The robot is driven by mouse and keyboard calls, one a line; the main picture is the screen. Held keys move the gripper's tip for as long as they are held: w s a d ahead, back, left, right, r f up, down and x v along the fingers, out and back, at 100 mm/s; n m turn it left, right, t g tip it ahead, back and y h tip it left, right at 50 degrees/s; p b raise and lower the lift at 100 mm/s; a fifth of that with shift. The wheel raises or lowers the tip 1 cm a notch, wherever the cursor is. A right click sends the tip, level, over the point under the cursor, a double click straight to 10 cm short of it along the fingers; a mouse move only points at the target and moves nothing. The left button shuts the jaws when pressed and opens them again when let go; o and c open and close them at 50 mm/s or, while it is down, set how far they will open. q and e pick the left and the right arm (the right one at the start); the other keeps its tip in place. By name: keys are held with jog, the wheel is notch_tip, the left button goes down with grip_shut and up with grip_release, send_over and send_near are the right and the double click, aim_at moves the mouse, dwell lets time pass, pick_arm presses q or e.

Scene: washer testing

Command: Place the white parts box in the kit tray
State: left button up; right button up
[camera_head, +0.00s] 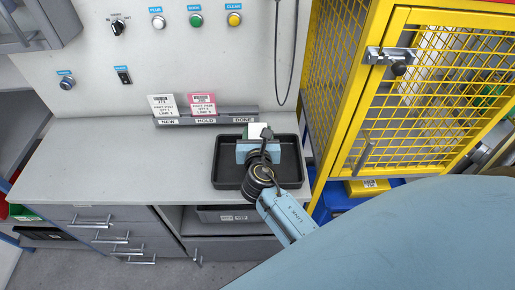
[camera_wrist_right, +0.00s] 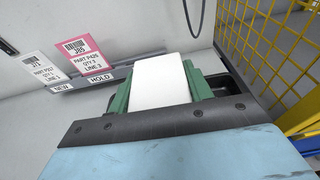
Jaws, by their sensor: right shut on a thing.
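The white parts box (camera_wrist_right: 158,82) is between the green fingers of my right gripper (camera_wrist_right: 160,90) in the right wrist view. The gripper is shut on it. In the head view a small part of the white box (camera_head: 257,130) shows past my right gripper (camera_head: 260,141), which hides the rest. The black kit tray (camera_head: 229,182) lies on the grey counter at its right end. The box and gripper are over the back part of the tray. I cannot tell whether the box touches the tray floor. My left gripper is not in view.
A card rack (camera_head: 200,119) marked NEW, HOLD and DONE stands behind the tray, with a white card (camera_head: 162,104) and a pink card (camera_head: 202,103). A yellow mesh cage (camera_head: 345,110) stands close on the right. The counter (camera_head: 110,165) left of the tray is clear.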

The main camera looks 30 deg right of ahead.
jog(key=shift+f+b, duration=0.85)
jog(key=shift+f, duration=1.4)
jog(key=shift+f, duration=0.15)
jog(key=o, duration=1.1)
jog(key=v, duration=1.2)
